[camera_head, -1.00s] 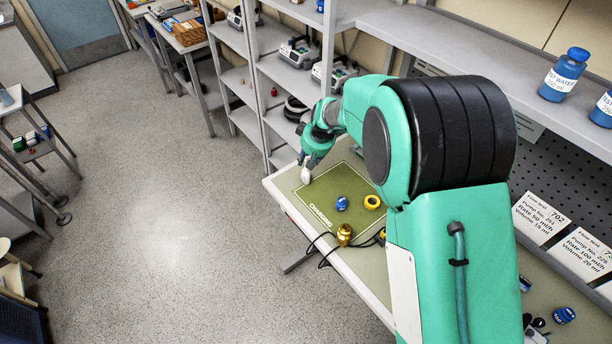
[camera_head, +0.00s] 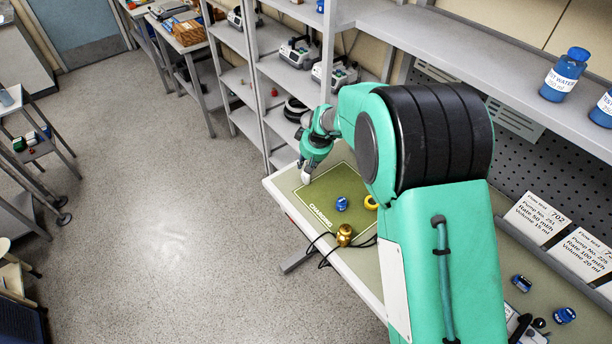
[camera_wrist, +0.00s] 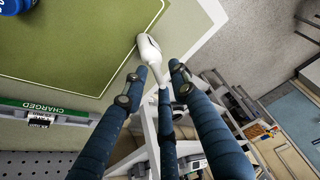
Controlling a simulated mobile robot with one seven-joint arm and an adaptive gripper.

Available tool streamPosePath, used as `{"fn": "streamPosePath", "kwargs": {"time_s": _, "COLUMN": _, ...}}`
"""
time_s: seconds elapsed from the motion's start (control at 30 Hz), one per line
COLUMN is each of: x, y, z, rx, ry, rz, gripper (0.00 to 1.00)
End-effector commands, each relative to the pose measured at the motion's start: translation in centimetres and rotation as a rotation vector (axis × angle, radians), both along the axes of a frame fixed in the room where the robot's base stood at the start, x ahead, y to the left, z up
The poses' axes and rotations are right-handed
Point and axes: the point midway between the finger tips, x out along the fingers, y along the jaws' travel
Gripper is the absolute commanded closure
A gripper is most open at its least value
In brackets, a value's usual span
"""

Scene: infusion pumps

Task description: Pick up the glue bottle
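The white glue bottle (camera_wrist: 149,46) is in the wrist view at the edge of the green mat, with its narrow end pointing toward my fingers. In the head view only a small white part of the bottle (camera_head: 305,178) shows below my gripper, at the table's far left corner. My gripper (camera_wrist: 160,76) has its dark blue fingers spread, with the bottle's narrow end between or just beyond the fingertips. I cannot tell whether they touch it. In the head view my gripper (camera_head: 309,166) is just above the bottle and hides part of it.
On the table (camera_head: 366,290) are a blue item (camera_head: 342,203), a yellow ring (camera_head: 371,202) and a brass-coloured fitting (camera_head: 344,235) with black cables. A grey shelf (camera_head: 440,45) with blue bottles (camera_head: 565,74) runs along the right. Open floor lies left.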

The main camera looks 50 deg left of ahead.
Motion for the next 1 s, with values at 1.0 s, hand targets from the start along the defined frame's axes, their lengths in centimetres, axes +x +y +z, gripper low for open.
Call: {"fn": "streamPosePath", "kwargs": {"time_s": 1.0, "x": -0.4, "y": -0.7, "z": 3.7, "rx": -0.001, "ry": 0.001, "rz": 0.000, "gripper": 1.00}}
